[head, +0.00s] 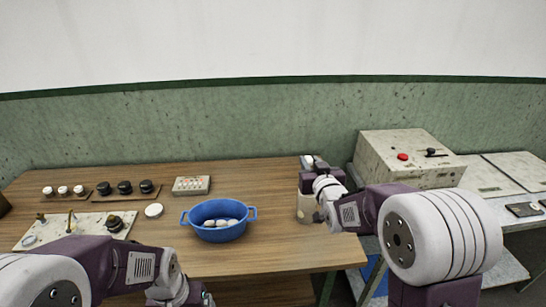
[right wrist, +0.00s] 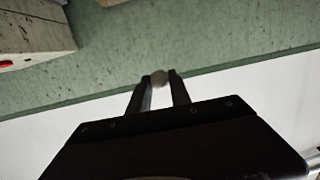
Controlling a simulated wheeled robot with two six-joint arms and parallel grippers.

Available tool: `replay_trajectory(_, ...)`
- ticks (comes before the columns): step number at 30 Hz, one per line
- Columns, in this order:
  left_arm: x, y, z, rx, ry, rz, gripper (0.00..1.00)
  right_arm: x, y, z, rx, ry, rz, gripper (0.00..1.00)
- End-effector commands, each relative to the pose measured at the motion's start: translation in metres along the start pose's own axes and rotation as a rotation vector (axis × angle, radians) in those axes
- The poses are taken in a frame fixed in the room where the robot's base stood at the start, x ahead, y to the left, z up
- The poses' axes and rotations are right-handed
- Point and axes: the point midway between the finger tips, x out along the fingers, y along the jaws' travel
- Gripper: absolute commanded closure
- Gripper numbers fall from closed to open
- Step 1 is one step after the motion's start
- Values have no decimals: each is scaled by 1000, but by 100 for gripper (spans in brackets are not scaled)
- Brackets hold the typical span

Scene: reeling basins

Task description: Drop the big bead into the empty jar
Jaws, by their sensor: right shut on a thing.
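The big bead (right wrist: 158,78), round and grey, is pinched between the two fingertips of my right gripper (right wrist: 160,80) in the right wrist view. In the head view my right gripper (head: 311,163) is raised over the right part of the wooden table, with a small whitish bead at its tip. A pale beige jar (head: 305,208) stands on the table below that gripper, partly hidden by my right wrist. I cannot see inside the jar. My left gripper (head: 200,299) is at the bottom edge, mostly cut off, and its jaws cannot be made out.
A blue two-handled basin (head: 220,232) with whitish pieces inside stands left of the jar. Several small jars with black or white lids, a white board (head: 50,232) and a small box (head: 192,185) are farther left. A control box (head: 400,165) with a red button stands at right.

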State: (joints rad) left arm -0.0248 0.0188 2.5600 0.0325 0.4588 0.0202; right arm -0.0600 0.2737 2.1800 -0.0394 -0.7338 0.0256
Motion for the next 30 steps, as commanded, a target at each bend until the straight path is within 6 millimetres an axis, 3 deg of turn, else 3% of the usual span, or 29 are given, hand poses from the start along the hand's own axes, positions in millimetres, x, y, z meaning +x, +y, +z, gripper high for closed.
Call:
replay_trajectory(4,-12,0,-1,0,0,0,12,-2,24,-8,6,-2,44,85)
replay_trajectory(11,-9,0,-1,0,0,0,12,-2,28,-5,7,-1,53,85)
replay_trajectory(24,31,-1,3,0,0,0,12,7,28,48,7,-2,52,85)
replay_trajectory(30,33,-1,4,0,0,0,12,7,28,52,7,0,52,85)
